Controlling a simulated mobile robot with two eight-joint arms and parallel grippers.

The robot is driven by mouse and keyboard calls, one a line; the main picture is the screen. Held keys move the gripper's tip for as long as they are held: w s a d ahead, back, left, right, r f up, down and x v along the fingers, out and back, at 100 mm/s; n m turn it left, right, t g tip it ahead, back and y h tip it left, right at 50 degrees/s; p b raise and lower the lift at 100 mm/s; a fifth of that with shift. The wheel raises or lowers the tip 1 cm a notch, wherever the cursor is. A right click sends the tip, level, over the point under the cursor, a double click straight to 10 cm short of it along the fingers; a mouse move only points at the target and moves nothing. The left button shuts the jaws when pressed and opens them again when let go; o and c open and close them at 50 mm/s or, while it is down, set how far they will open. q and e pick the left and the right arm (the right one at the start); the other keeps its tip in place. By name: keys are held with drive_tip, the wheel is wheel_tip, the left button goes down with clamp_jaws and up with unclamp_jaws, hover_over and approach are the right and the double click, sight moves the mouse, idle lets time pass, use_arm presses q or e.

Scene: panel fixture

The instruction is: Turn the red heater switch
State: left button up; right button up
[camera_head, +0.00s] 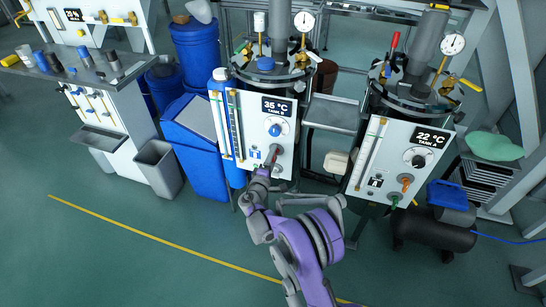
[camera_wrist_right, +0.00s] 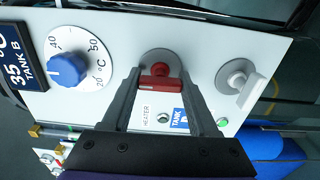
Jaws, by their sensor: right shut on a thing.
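The red heater switch (camera_wrist_right: 161,83) is a red bar handle on a round base on the white Tank B panel (camera_wrist_right: 205,35). The "HEATER" label is beside it in the wrist view. My right gripper (camera_wrist_right: 160,84) has its two grey fingers on either side of the red handle and is shut on it. In the head view the right gripper (camera_head: 264,171) is at the lower part of the Tank B panel (camera_head: 253,109), and the red switch is only a small spot at its tip. My left gripper is not in view.
A blue temperature dial (camera_wrist_right: 68,70) and a pale lever (camera_wrist_right: 245,88) flank the switch in the wrist view. The Tank A panel (camera_head: 385,150) stands to the right. A blue bin (camera_head: 200,168) and a grey bin (camera_head: 158,168) stand left. The floor in front is clear.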

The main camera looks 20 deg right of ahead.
drive_tip(key=o, duration=1.4)
drive_tip(key=p+v, duration=0.1)
drive_tip(key=v, duration=1)
drive_tip(key=shift+w+p, duration=0.1)
drive_tip(key=shift+p, duration=0.25)
